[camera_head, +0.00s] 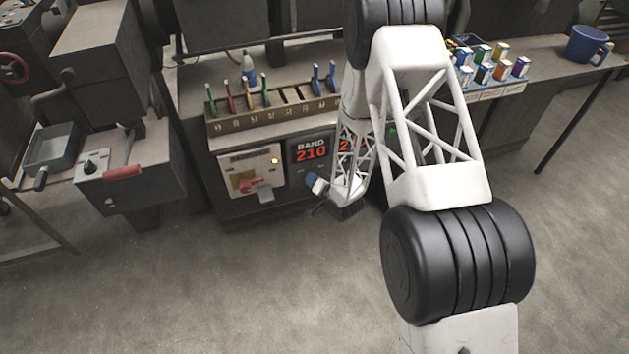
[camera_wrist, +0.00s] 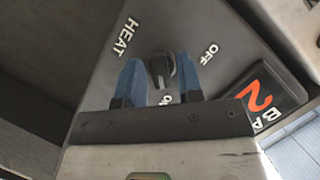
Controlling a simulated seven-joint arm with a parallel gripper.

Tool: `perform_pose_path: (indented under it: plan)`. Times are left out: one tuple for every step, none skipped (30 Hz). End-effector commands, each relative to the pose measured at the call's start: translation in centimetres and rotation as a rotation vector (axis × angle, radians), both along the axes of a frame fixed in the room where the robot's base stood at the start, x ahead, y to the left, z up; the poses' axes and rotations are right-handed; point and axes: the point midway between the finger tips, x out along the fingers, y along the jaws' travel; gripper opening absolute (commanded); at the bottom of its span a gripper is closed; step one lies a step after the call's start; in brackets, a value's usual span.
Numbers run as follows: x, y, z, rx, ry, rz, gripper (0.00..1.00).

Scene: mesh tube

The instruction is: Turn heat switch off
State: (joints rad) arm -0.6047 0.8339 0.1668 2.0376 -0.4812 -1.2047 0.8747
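The heat switch is a dark round knob (camera_wrist: 160,69) with a pale mark, in the wrist view on a grey panel. The word HEAT is printed to its left and OFF to its right. Another short label below it is partly covered. My gripper (camera_wrist: 159,78) has its two blue fingers on either side of the knob, open, with small gaps visible. I cannot tell how near the fingertips are to the panel face. In the head view my gripper (camera_head: 318,184) is low in front of the display, and the knob is not visible.
A dark display (camera_head: 309,152) reads BAND 210 beside a light panel (camera_head: 251,171) with a red handle and a lit lamp. Above is a slotted rack (camera_head: 270,113) with coloured sticks. A grey machine (camera_head: 128,165) with a red handle stands left. The floor in front is clear.

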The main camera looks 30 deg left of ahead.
Motion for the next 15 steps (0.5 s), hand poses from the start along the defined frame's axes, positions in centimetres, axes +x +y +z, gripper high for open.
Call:
perform_pose_path:
  plan:
    - [0.03,0.04,0.01,0.000,0.000,0.000,0.10]
    - [0.03,0.05,0.00,0.000,0.000,0.000,0.10]
    - [0.04,0.05,0.00,0.000,-0.001,0.000,0.10]
    - [0.04,0.05,0.00,-0.001,-0.002,0.001,0.10]
    - [0.04,0.05,0.00,-0.002,-0.002,0.000,0.10]
    - [0.03,0.06,0.01,-0.004,-0.005,0.000,0.10]
    - [0.03,0.06,0.02,-0.006,-0.006,0.000,0.10]
    - [0.02,0.06,0.01,-0.008,-0.009,0.001,0.10]
    - [0.01,0.07,0.00,-0.012,-0.013,0.001,0.10]
    - [0.00,0.07,-0.01,-0.017,-0.016,0.001,0.10]
    - [-0.02,0.06,-0.02,-0.023,-0.022,0.001,0.10]
    - [-0.02,0.08,-0.03,-0.031,-0.030,0.001,0.10]
    - [-0.01,0.08,-0.02,-0.037,-0.036,0.001,0.10]
    - [0.01,0.10,0.00,-0.045,-0.044,0.001,0.10]
    - [0.03,0.11,0.04,-0.056,-0.057,0.000,0.10]
